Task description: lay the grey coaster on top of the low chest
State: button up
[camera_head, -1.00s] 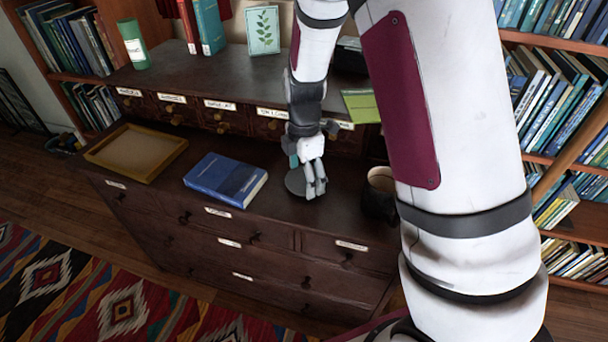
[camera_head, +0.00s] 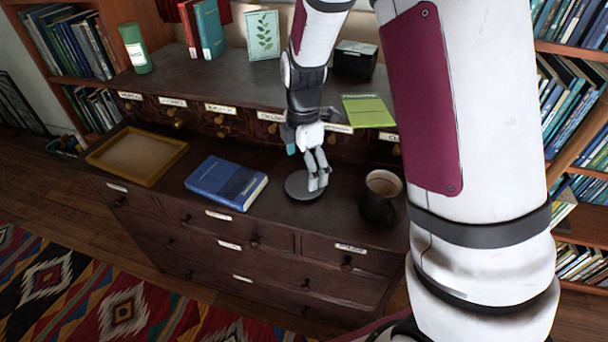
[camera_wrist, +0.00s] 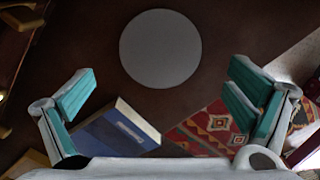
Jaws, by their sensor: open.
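The grey coaster (camera_head: 296,189) is a flat round disc lying on the dark wooden top of the low chest (camera_head: 272,216), between a blue book and a dark mug. In the wrist view the whole coaster (camera_wrist: 160,48) shows flat on the dark wood, ahead of the fingertips. My gripper (camera_head: 319,181) is over the coaster's right part in the head view. In the wrist view my gripper (camera_wrist: 163,88) is open, its teal fingers wide apart with nothing held between them. The exact gap between fingertips and coaster cannot be told.
The blue book (camera_head: 226,182) lies left of the coaster, with an empty tan tray (camera_head: 137,155) farther left. The dark mug (camera_head: 381,199) stands close on the right. A raised section with small labelled drawers (camera_head: 218,118) runs behind.

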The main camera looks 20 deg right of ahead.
aim_at(304, 184)
notch_tip(304, 184, up, 8)
jog(key=p, duration=0.1)
jog(key=s+r+m, duration=1)
jog(key=s+r, duration=0.2)
jog(key=s, duration=0.5)
jog(key=s+m+t, duration=0.1)
jog(key=s+m, duration=0.9)
jog(key=s, duration=0.5)
jog(key=shift+d, duration=0.2)
jog(key=shift+s+r, duration=0.1)
notch_tip(304, 184, up, 15)
jog(key=t+p, duration=0.3)
jog(key=p, duration=1)
jog(key=shift+p, duration=0.4)
